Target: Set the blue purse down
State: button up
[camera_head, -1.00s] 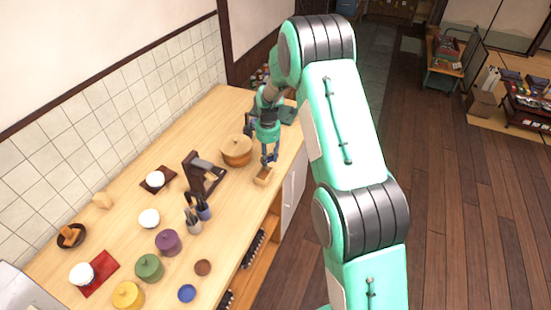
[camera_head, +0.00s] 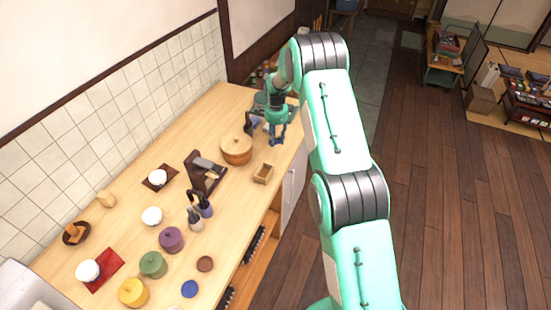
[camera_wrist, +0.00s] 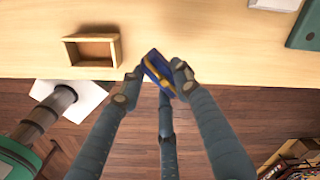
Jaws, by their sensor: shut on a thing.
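The blue purse (camera_wrist: 153,66), with a yellow-gold strip, is pinched between the fingertips of my gripper (camera_wrist: 155,84) in the wrist view. It is tilted and shows over the front edge of the wooden counter (camera_wrist: 200,40); its height above the counter is hard to tell. In the head view my gripper (camera_head: 277,141) is near the counter's right edge, beyond the small open wooden box (camera_head: 263,173).
A round lidded wooden pot (camera_head: 237,149) stands left of my gripper. A dark wooden stand (camera_head: 202,174) and a utensil holder (camera_head: 195,219) are nearer. The wrist view shows a teal object (camera_wrist: 305,27) at upper right. Bare counter lies between it and the box.

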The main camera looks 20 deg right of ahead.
send_over(276, 158)
jog(key=shift+s+f, duration=0.15)
jog(key=shift+f, duration=3)
jog(key=shift+f, duration=0.15)
jog(key=shift+f, duration=1.7)
jog(key=shift+f, duration=0.2)
jog(key=o, duration=1.2)
jog(key=shift+r, duration=0.2)
notch_tip(276, 158, up, 12)
